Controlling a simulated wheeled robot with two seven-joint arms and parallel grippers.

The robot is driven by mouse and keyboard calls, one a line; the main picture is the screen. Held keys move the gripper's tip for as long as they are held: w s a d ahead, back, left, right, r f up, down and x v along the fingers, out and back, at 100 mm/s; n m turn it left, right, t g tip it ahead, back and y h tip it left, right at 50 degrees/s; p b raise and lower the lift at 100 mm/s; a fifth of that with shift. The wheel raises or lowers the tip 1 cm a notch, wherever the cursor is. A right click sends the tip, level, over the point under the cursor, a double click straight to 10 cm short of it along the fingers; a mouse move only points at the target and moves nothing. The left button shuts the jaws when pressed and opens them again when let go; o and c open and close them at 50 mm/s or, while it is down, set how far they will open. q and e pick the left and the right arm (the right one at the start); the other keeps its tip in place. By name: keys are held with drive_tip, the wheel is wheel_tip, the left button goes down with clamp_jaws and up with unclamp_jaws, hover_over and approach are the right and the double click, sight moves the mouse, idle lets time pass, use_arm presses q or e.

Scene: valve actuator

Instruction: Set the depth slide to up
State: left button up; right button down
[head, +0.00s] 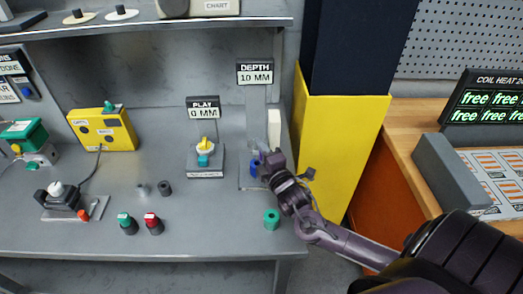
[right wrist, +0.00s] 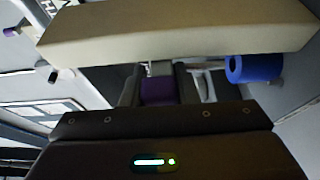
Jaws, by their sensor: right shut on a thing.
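The depth station stands at the right end of the grey bench, under the DEPTH display (head: 255,74), which reads 10 MM. It has a tall grey upright, a cream block (head: 274,130) and a blue cylinder (head: 254,168). My right gripper (head: 266,161) is at its front, just below the cream block. In the right wrist view the cream block (right wrist: 180,32) crosses the top and the blue cylinder (right wrist: 254,68) is to the right. My right gripper is shut on a purple piece (right wrist: 158,90), apparently the depth slide's knob. My wrist hides part of the station. My left gripper is out of view.
A PLAY station (head: 205,160) reading 0 MM stands to the left.

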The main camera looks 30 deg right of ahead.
wheel_tip(320, 180, up, 4)
drive_tip(key=p, duration=0.3)
drive_tip(key=shift+w+r+p, duration=0.1)
drive_tip(key=shift+r+p, duration=0.15)
drive_tip(key=shift+p, duration=0.15)
drive_tip(key=shift+r, duration=0.1)
drive_tip(key=c, duration=1.1)
unclamp_jaws()
